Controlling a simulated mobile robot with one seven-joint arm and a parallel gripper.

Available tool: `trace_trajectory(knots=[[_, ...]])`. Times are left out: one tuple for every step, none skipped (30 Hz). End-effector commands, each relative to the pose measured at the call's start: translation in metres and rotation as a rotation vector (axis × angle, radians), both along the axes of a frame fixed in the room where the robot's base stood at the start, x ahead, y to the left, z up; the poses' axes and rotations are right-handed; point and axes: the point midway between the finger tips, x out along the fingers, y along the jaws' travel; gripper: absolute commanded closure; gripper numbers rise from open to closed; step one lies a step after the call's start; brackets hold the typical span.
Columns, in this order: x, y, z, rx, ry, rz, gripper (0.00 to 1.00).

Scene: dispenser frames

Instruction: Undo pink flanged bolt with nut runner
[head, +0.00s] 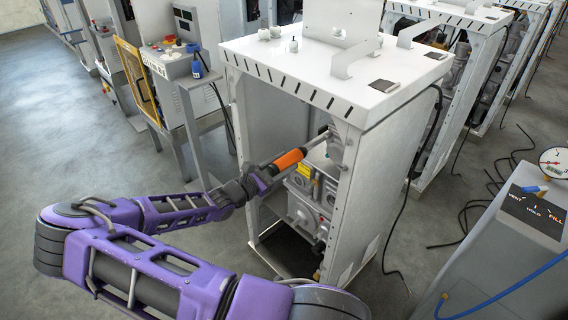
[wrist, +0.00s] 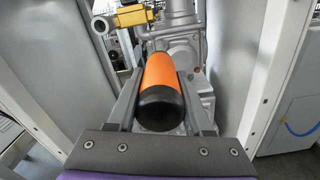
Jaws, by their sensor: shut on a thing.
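The nut runner (head: 290,159) has an orange body and a black rear end. It also shows in the wrist view (wrist: 160,75), lying lengthwise between the two grey fingers. My gripper (head: 272,170) is shut on it, also in the wrist view (wrist: 160,92). The tool's thin front end (head: 320,138) points up and right into the open side of the white dispenser frame, close to a silver pump part (head: 335,148). I cannot tell whether it touches anything. I make out no pink flanged bolt in either view; the tool and machinery may hide it.
White cabinet posts (head: 346,205) flank the opening, with grey machinery (head: 304,205) inside below the tool. A yellow part (wrist: 125,20) sits at upper left in the wrist view. A grey console (head: 525,235) with a gauge stands at right. Floor at left is clear.

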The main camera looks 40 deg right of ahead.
Motion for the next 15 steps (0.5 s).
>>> trace_trajectory(knots=[[0.0,-0.001,0.003,-0.006,-0.002,-0.003,1.0],[-0.001,-0.001,0.003,-0.006,-0.002,-0.003,1.0],[-0.001,-0.001,0.003,-0.006,-0.002,-0.003,1.0],[-0.001,-0.001,0.003,-0.006,-0.002,-0.003,1.0],[-0.001,-0.001,0.003,-0.006,-0.002,-0.003,1.0],[-0.001,-0.001,0.003,-0.006,-0.002,-0.003,1.0],[-0.001,0.0,0.003,-0.006,-0.002,-0.003,1.0],[-0.001,0.0,0.003,-0.007,-0.002,-0.003,1.0],[-0.001,0.0,0.003,-0.007,-0.002,-0.003,1.0],[-0.001,0.001,0.003,-0.006,-0.002,-0.003,1.0],[-0.001,0.002,0.003,-0.006,-0.002,-0.003,1.0],[-0.001,0.004,0.003,-0.006,-0.003,-0.003,1.0],[-0.001,0.006,0.003,-0.006,-0.003,-0.003,1.0],[-0.001,0.009,0.003,-0.005,-0.003,-0.003,1.0],[-0.001,0.012,0.002,-0.004,-0.003,-0.002,1.0]])
